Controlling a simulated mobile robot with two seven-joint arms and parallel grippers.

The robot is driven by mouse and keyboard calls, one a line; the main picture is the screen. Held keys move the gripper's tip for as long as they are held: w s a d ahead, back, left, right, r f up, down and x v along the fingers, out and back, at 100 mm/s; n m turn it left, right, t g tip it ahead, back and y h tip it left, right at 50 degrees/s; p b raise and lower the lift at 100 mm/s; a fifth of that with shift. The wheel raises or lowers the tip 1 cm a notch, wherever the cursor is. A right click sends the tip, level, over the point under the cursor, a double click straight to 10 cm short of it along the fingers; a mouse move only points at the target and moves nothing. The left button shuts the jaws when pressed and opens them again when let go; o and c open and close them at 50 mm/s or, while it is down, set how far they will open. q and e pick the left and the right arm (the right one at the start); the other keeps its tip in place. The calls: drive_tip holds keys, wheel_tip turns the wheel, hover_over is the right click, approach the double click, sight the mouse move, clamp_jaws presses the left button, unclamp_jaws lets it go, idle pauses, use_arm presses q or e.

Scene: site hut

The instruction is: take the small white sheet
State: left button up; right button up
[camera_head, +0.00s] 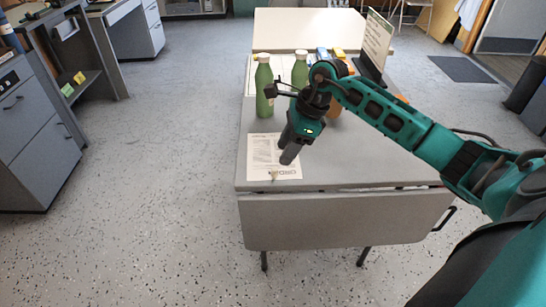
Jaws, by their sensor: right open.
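The small white sheet (262,152) lies flat near the front left corner of the grey table. It has printed lines and a larger printed word along its near edge. My right gripper (289,157) reaches in from the right and points down over the sheet's right part, hiding some of it. It is open, with nothing seen between its fingers. I cannot tell whether its tips touch the paper. My left gripper is not in view.
A green bottle (264,88) stands just behind the sheet, and another green bottle (300,72) stands beside my right arm. An orange item (335,106) is partly hidden by the arm. A printed sign (377,40) stands at the back right. The table's front right is clear.

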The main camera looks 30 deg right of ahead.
sight(275, 168)
drive_tip(key=x, duration=0.6)
drive_tip(key=shift+w+f, duration=0.15)
drive_tip(key=shift+f, duration=0.1)
clamp_jaws()
